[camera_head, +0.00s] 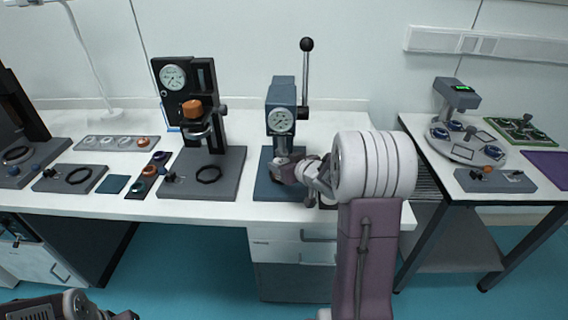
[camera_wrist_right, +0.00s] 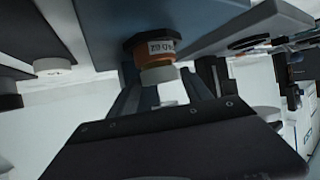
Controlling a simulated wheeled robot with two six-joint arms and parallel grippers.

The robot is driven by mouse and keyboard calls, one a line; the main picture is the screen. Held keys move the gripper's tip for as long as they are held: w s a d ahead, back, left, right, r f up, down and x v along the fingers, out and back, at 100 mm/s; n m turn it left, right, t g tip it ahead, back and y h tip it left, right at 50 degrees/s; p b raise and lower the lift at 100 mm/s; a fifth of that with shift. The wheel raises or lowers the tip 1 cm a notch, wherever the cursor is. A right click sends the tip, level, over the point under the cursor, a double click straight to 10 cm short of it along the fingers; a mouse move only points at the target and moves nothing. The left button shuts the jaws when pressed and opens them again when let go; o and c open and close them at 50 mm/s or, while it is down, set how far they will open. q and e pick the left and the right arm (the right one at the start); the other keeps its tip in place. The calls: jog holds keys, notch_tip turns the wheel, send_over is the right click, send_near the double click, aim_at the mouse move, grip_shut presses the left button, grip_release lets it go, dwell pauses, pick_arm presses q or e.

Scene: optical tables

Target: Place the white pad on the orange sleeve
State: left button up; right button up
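The orange sleeve (camera_wrist_right: 156,50), with a printed label, stands on a dark round seat at a blue-grey surface in the right wrist view, which looks upside down. The white pad (camera_wrist_right: 160,74) is against the free end of the sleeve, lined up with it; I cannot tell whether a thin gap is left. My right gripper (camera_wrist_right: 162,88) has its two fingers on either side of the pad and appears closed on it. In the head view the right gripper (camera_head: 284,172) is at the blue lever press (camera_head: 281,92), over its base; sleeve and pad are hidden there. Only part of my left arm shows.
A black press (camera_head: 205,75) with a dial and an orange part stands left of the blue press. A strip of pads (camera_head: 118,143) and a dark rack (camera_head: 136,189) lie further left. A second table with a round turntable (camera_head: 466,153) stands at right.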

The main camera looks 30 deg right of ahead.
jog(key=shift+o, duration=0.2)
jog(key=shift+r, duration=0.15)
jog(key=shift+s+r+p, duration=0.1)
jog(key=shift+r+p, duration=0.2)
jog(key=p+v, duration=0.3)
jog(key=v, duration=0.8)
jog(key=shift+s, duration=0.4)
